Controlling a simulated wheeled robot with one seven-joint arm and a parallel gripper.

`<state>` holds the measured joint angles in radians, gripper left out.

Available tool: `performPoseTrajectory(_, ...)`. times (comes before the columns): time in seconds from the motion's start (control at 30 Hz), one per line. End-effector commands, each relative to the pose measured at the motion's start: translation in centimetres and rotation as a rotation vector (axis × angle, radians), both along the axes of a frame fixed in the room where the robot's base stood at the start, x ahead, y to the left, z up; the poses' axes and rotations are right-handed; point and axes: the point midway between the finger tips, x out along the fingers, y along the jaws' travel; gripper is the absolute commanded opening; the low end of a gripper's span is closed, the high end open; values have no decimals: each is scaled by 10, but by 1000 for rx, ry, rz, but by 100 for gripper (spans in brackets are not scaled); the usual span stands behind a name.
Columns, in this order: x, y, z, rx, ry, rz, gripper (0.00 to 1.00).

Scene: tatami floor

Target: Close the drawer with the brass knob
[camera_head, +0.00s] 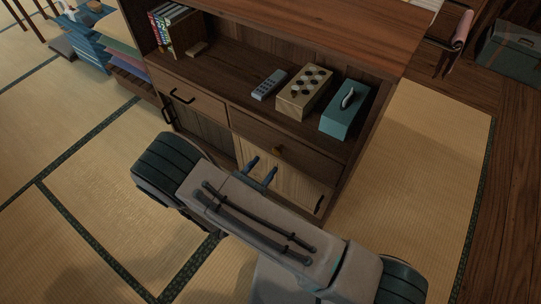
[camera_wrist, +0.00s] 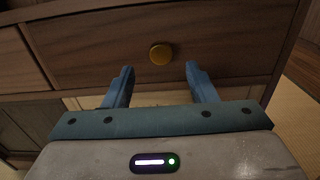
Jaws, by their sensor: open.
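The drawer (camera_head: 308,162) with the brass knob (camera_head: 278,149) is the dark wooden one at the right of the cabinet, under the open shelf. Its front (camera_wrist: 95,42) and round knob (camera_wrist: 161,54) fill much of the wrist view. I see no clear gap around the front, and cannot tell whether it stands slightly out. My gripper (camera_head: 262,167) is open and empty, in front of the cabinet and just below the knob. In the wrist view its blue fingers (camera_wrist: 159,70) point at the drawer front, one on each side of the knob. Contact cannot be judged.
A lighter drawer (camera_head: 192,95) with a black handle is at the left; doors (camera_head: 290,178) are below. Tatami (camera_head: 425,150) is clear at the right.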

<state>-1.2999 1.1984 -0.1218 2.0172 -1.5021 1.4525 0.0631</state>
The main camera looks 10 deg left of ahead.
Motion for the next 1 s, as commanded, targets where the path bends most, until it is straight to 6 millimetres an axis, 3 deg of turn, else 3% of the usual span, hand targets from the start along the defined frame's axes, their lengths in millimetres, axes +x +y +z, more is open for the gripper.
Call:
performPoseTrajectory(0.2,-44,19,1,0,1,3,52)
performPoseTrajectory(0.4,-65,27,0,0,-1,0,52)
performPoseTrajectory(1.0,-69,29,0,0,-1,-1,52)
